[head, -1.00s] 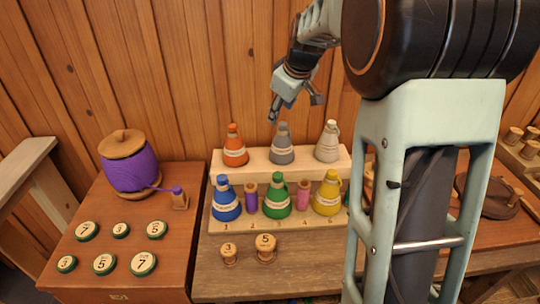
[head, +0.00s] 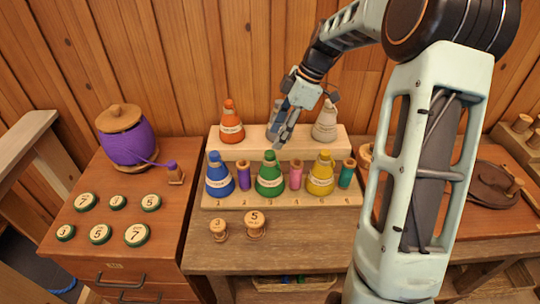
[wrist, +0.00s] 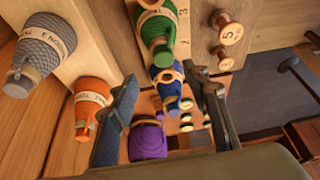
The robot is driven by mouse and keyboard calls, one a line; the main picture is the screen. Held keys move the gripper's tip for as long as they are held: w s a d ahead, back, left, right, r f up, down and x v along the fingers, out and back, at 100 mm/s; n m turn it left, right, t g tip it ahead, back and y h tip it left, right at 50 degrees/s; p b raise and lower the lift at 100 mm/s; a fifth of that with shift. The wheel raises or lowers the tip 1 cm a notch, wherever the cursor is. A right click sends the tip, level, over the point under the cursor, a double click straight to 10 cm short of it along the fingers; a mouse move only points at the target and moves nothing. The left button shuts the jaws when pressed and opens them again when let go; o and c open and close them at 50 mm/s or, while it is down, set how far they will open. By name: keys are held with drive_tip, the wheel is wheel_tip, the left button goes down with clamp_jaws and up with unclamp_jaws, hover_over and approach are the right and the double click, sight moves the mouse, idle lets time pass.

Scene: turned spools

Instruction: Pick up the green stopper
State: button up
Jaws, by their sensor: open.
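The green stopper (head: 270,177) is a cone-shaped piece with a pale label band and a narrow knob top. It stands upright in the middle of the front shelf row, between a purple and a pink spool. In the wrist view the green stopper (wrist: 155,32) shows at the top, beyond the fingers. My gripper (head: 280,142) is open and empty, above and slightly behind the green stopper, in front of the grey cone, which it partly hides. In the wrist view my gripper's fingers (wrist: 160,75) stand apart, with the blue cone showing between them.
A blue cone (head: 219,176) and a yellow cone (head: 320,175) share the front row with a purple spool (head: 243,176), a pink spool (head: 296,175) and a teal spool (head: 346,174). Behind stand orange (head: 231,122), grey (head: 273,118) and whitish (head: 325,122) cones.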

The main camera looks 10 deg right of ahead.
sight(270, 152)
drive_tip(key=x, duration=0.5)
drive_tip(key=shift+s+d, duration=0.15)
drive_tip(key=shift+s, duration=0.25)
drive_tip(key=shift+f, duration=0.4)
drive_tip(key=c, duration=0.8)
